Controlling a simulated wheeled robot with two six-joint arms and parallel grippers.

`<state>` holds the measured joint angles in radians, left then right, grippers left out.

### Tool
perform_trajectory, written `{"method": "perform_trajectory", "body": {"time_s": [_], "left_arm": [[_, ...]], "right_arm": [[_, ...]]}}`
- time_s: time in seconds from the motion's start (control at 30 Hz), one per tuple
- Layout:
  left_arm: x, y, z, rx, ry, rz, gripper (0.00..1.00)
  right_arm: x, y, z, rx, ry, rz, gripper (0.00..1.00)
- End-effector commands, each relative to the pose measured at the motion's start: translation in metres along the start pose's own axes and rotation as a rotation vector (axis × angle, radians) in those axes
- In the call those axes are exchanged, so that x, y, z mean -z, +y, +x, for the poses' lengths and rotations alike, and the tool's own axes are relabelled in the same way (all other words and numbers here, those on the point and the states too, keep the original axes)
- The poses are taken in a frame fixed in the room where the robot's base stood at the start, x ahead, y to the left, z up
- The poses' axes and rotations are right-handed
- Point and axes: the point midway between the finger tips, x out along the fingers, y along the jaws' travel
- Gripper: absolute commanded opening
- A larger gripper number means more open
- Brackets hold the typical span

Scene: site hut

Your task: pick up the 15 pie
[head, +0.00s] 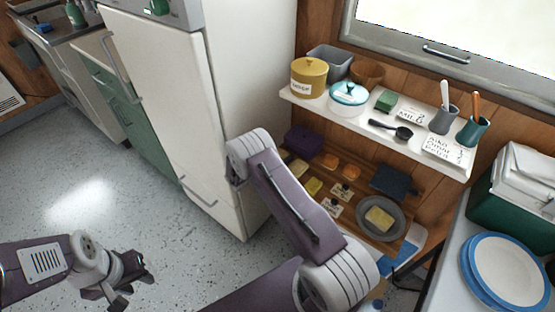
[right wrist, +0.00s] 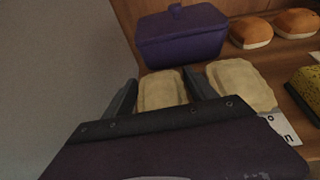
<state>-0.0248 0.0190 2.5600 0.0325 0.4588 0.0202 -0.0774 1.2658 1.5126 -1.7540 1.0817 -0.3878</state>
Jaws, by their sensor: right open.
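Two pale, crimped-edge pies lie side by side on the lower wooden shelf. In the right wrist view the left pie (right wrist: 162,88) shows between the fingers of my open right gripper (right wrist: 160,94); whether the fingers reach around it or stay above it I cannot tell. The right pie (right wrist: 241,84) is just outside the right finger. No number 15 is readable, so I cannot tell which is the 15 pie. In the head view, pale pie (head: 297,168) shows partly behind my right arm, which hides the right gripper. My left gripper (head: 130,284) is open and empty over the floor.
A purple lidded dish (right wrist: 180,36) stands close behind the pies. Bread loaves (right wrist: 250,32), a yellow block (right wrist: 308,88) and a card (right wrist: 284,130) are to the right. The upper shelf (head: 400,135) overhangs; the fridge (head: 165,90) stands close left.

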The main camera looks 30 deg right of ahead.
Motion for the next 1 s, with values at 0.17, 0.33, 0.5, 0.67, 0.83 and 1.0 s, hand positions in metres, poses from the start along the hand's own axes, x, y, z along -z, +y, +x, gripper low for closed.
{"method": "perform_trajectory", "body": {"time_s": [0.17, 0.33, 0.5, 0.67, 0.83, 1.0], "left_arm": [[0.0, 0.0, 0.0, 0.0, 0.0, 0.0, 0.36], [0.0, 0.0, -0.001, 0.0, 0.0, 0.0, 0.36], [0.0, 0.0, -0.001, 0.0, 0.0, 0.0, 0.36], [0.0, 0.0, -0.004, 0.0, 0.0, 0.0, 0.36], [0.001, 0.0, -0.013, 0.0, 0.0, 0.0, 0.36], [0.002, 0.0, -0.022, 0.0, 0.0, 0.0, 0.36]], "right_arm": [[0.0, 0.0, -0.001, 0.0, 0.0, 0.0, 0.52], [0.0, 0.0, -0.001, 0.0, 0.0, 0.0, 0.1], [0.0, 0.0, -0.001, 0.0, 0.0, 0.001, 0.1], [-0.009, 0.0, -0.004, 0.0, 0.0, 0.001, 0.1], [-0.038, 0.0, -0.016, 0.0, -0.001, 0.003, 0.1], [-0.061, -0.034, -0.022, 0.004, 0.001, -0.002, 0.1]]}}
